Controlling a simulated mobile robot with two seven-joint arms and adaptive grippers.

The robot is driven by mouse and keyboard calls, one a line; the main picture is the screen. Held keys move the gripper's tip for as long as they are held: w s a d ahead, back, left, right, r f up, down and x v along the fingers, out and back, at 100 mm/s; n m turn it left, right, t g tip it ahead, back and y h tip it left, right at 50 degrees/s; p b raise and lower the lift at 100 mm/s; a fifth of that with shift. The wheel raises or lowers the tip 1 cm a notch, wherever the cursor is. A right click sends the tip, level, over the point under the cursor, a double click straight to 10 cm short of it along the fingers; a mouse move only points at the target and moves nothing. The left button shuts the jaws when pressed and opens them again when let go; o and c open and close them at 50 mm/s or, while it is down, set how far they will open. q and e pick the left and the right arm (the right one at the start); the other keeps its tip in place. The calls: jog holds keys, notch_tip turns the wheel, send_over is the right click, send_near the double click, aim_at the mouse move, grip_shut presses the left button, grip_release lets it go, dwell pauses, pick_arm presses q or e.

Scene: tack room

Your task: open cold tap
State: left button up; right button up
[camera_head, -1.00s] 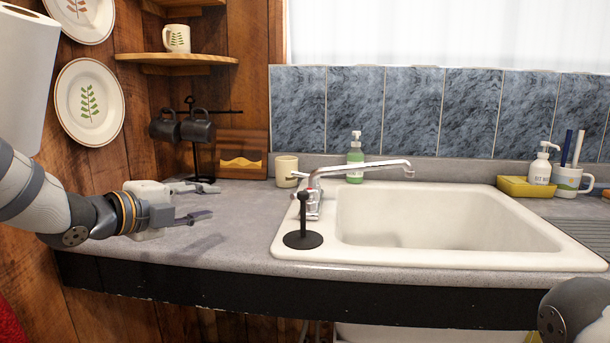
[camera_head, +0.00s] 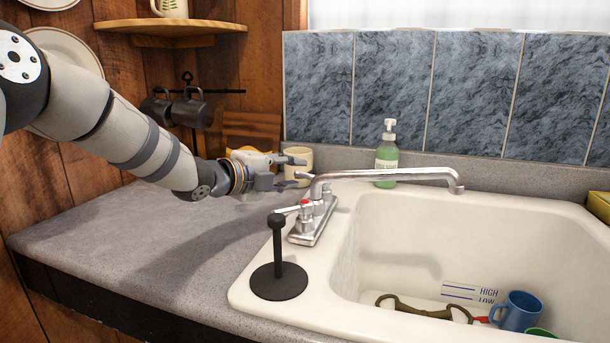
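The chrome faucet (camera_head: 390,174) stands at the left rim of the sink (camera_head: 262,311), its spout reaching right over the basin. Its near handle (camera_head: 303,207) has a red mark and a lever pointing left. The other handle (camera_head: 319,190) sits behind it, under the spout's root; no colour mark is clear on it, and its lever points left and back. My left gripper (camera_head: 299,172) is open and empty, fingers pointing right, just left of and around the height of the rear lever in the picture. I cannot tell if they touch. My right gripper is out of view.
A black post on a disc (camera_head: 279,281) stands before the faucet. A beige cup (camera_head: 299,153) is behind my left fingers, and a green soap bottle (camera_head: 387,160) behind the spout. A blue mug (camera_head: 516,311) lies in the sink. The left counter (camera_head: 130,240) is clear.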

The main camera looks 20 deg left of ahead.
aim_at(300, 175)
pick_arm(q)
jog(key=w+f, duration=0.1)
jog(key=w+d+f, duration=0.1)
jog(key=w, duration=0.1)
jog(key=shift+d+f+b, duration=0.2)
jog(key=shift+b, duration=0.15)
jog(key=shift+w+d+r, duration=0.2)
jog(key=shift+w, duration=0.35)
jog(key=shift+r, duration=0.2)
grip_shut()
